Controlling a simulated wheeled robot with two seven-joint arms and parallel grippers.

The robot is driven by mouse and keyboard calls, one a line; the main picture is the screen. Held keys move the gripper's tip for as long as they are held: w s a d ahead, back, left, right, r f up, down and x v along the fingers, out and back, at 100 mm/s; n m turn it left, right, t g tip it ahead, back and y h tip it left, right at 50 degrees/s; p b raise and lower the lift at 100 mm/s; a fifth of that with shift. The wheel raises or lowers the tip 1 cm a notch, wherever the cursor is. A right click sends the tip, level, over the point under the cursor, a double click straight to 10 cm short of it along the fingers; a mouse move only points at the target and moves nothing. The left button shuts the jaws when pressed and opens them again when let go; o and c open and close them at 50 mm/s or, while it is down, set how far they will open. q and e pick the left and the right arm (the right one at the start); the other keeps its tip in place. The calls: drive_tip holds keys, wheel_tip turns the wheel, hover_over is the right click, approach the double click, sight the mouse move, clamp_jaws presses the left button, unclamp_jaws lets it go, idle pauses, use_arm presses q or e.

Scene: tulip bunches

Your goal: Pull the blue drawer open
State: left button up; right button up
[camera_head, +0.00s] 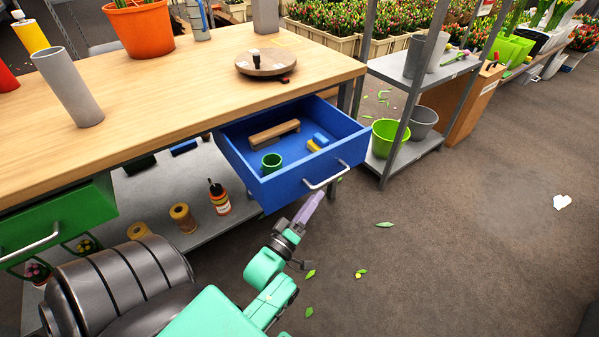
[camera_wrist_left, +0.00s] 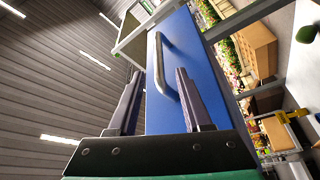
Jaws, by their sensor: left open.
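The blue drawer (camera_head: 285,188) stands pulled out from under the wooden table, with its inside in view. Its silver bar handle (camera_head: 326,176) is on the front panel. My left gripper (camera_head: 314,196) is just in front of and below the handle. In the left wrist view the blue front panel (camera_wrist_left: 205,60) lies ahead, and the handle (camera_wrist_left: 160,62) shows between the two open fingers of the gripper (camera_wrist_left: 160,72). I cannot tell whether a finger touches it. My right gripper is not in view.
The drawer holds a wooden block (camera_head: 274,134), a green cup (camera_head: 271,163) and small blue and yellow pieces. A green drawer (camera_head: 60,222) is at left. A grey shelf rack (camera_head: 410,150) with buckets stands right of the table. The floor (camera_head: 450,240) at right is mostly clear.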

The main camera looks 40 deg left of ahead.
use_arm(q)
drive_tip(key=v, duration=0.7)
